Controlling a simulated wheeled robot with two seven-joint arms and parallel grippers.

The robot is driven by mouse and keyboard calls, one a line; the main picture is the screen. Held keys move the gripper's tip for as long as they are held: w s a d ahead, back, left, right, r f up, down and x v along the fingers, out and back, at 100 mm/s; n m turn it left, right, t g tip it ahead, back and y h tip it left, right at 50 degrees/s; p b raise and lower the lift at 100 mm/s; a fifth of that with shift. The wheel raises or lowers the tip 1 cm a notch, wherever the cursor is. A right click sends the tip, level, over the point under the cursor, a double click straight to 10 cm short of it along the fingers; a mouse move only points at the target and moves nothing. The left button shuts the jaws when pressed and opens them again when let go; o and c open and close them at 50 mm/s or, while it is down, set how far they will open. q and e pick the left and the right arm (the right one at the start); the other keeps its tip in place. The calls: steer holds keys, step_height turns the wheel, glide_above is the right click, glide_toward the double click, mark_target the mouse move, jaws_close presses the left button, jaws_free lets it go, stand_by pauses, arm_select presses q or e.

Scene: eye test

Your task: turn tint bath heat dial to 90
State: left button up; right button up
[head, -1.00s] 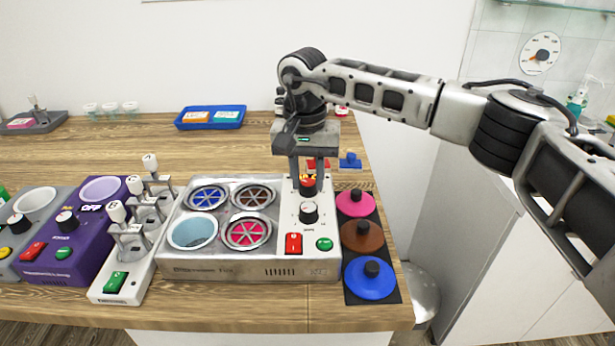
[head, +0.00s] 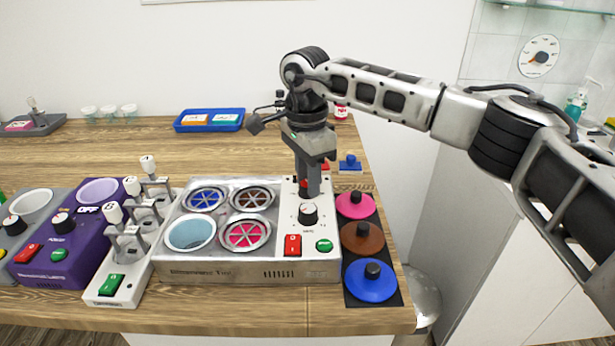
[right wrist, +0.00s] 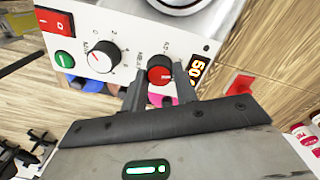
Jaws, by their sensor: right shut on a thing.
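The tint bath (head: 250,270) is a silver unit with four round wells and a white control panel at its right (head: 287,222). My right gripper (head: 307,190) points down at the back of this panel. Its fingers are shut on a red dial (right wrist: 159,66), one on each side, as the right wrist view shows. The dial is mostly hidden in the head view. A black dial (head: 308,214) sits in front of it, apart from the fingers. A small display (right wrist: 197,69) beside the red dial shows lit digits, turned in the picture; I cannot read them surely. My left gripper is out of view.
A red switch (head: 292,245) and green button (head: 324,245) are at the panel's front. Pink, brown and blue lids (head: 370,280) lie on a dark mat to the right. White lever stands (head: 125,245) and a purple unit (head: 85,245) stand left. A blue tray (head: 209,119) is behind.

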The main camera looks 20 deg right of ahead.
steer(key=m, duration=0.4)
steer(key=shift+r+m, duration=0.1)
steer(key=shift+m, duration=0.2)
steer(key=m, duration=0.5)
steer(key=shift+m, duration=0.3)
steer(key=m, duration=0.5)
steer(key=shift+b, duration=0.35)
steer(key=shift+m, duration=2.7)
steer(key=o, duration=1)
steer(key=shift+s, duration=0.1)
